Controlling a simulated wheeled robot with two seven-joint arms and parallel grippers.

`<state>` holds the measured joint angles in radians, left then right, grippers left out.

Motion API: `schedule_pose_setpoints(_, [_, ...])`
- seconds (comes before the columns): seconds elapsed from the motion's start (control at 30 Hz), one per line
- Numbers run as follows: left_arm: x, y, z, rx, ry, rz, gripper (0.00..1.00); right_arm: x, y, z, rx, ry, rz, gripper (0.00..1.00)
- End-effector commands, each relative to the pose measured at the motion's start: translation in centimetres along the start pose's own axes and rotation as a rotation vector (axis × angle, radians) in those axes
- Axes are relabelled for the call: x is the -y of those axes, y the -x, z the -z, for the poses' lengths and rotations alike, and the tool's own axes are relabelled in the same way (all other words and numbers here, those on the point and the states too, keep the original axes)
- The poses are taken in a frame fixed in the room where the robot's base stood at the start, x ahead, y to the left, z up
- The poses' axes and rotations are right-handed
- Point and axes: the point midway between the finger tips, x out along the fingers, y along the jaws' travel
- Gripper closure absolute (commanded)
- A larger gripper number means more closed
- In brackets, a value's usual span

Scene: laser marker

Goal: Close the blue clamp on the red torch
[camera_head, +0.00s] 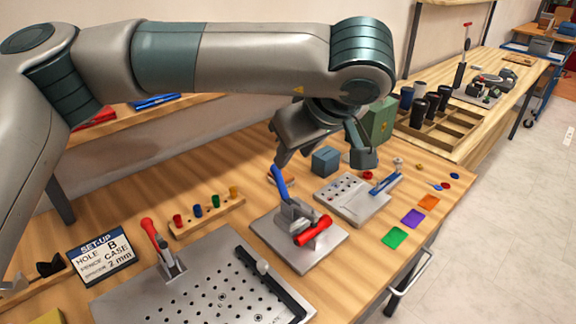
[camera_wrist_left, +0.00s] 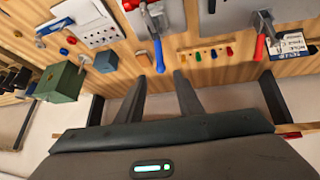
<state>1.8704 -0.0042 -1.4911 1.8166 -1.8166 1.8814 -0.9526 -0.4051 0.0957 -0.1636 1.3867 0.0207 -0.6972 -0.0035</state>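The blue clamp has a blue handle (camera_head: 279,182) that stands up, tilted slightly left, from a grey metal body on a small steel plate (camera_head: 322,254). The red torch (camera_head: 312,230) lies across the front of the clamp body. In the left wrist view the blue handle (camera_wrist_left: 159,55) points towards the space between my fingertips, and the red torch (camera_wrist_left: 130,5) is at the top edge. My left gripper (camera_head: 321,155) is open and empty, above and behind the handle, apart from it. It also shows in the left wrist view (camera_wrist_left: 160,78). My right gripper is not in view.
A second clamp with a red handle (camera_head: 149,228) stands on a perforated plate (camera_head: 190,290) at left. A peg rack (camera_head: 207,218), a blue block (camera_head: 326,160) and a plate with holes (camera_head: 350,203) are nearby. Coloured cards (camera_head: 413,218) lie at the right edge.

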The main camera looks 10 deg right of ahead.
Motion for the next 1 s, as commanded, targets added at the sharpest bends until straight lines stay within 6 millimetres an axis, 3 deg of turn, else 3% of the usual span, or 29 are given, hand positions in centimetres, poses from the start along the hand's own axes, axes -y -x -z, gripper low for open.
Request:
schedule_pose_setpoints(0.1, [0.0, 2.1, -0.1, -0.003, -0.001, -0.002, 0.67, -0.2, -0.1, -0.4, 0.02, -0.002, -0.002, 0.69])
schedule_pose_setpoints(0.3, [0.0, 4.3, 0.0, 0.0, 0.001, 0.0, 0.67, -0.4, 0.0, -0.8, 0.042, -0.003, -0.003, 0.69])
schedule_pose_setpoints(0.7, [0.0, 4.9, 0.0, 0.0, 0.001, 0.0, 0.67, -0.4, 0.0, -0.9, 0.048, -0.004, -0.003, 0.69])
schedule_pose_setpoints(0.83, [-0.1, 4.9, -0.1, 0.005, 0.001, -0.001, 0.67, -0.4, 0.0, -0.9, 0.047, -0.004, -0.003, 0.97])
schedule_pose_setpoints(1.0, [-0.3, 4.5, -1.1, 0.053, 0.007, -0.01, 0.67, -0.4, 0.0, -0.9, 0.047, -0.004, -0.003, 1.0])
